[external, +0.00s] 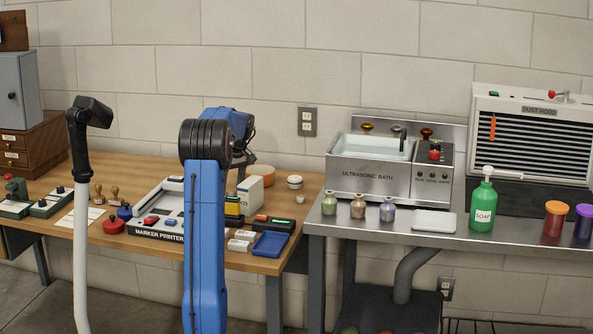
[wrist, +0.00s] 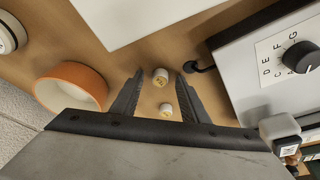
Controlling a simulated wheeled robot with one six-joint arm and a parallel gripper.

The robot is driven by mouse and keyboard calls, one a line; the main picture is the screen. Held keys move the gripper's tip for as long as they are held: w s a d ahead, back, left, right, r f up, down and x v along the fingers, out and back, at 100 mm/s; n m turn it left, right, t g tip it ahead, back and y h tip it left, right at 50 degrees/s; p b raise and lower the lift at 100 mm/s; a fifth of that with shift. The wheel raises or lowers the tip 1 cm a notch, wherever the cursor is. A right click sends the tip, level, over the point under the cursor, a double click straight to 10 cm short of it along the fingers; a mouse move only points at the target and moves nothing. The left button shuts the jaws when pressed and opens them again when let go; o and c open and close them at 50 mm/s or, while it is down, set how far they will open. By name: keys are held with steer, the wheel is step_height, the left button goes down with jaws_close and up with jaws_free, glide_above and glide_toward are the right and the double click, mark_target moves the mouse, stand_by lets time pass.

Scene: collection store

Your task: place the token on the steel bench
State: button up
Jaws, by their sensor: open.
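Two small white cylindrical pieces with yellow-marked ends lie on the wooden table in the wrist view: a far piece (wrist: 160,77) and a near piece (wrist: 166,110). Either could be the token; I cannot tell which. My gripper (wrist: 160,75) is open above them, with the far piece between the fingertips and the near one closer to the palm. Nothing is held. In the external view my blue arm hides the gripper and these pieces. The steel bench (external: 510,241) stands to the right of the wooden table (external: 255,262).
An orange-rimmed round dish (wrist: 70,88) is left of the fingers, and a grey box with a lettered dial (wrist: 297,59) is right. On the bench are an ultrasonic bath (external: 375,181), several small bottles, a white pad (external: 434,221) and a soap bottle (external: 482,208). Its front has bare areas.

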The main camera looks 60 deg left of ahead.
steer(key=shift+c, duration=0.6)
jaws_close()
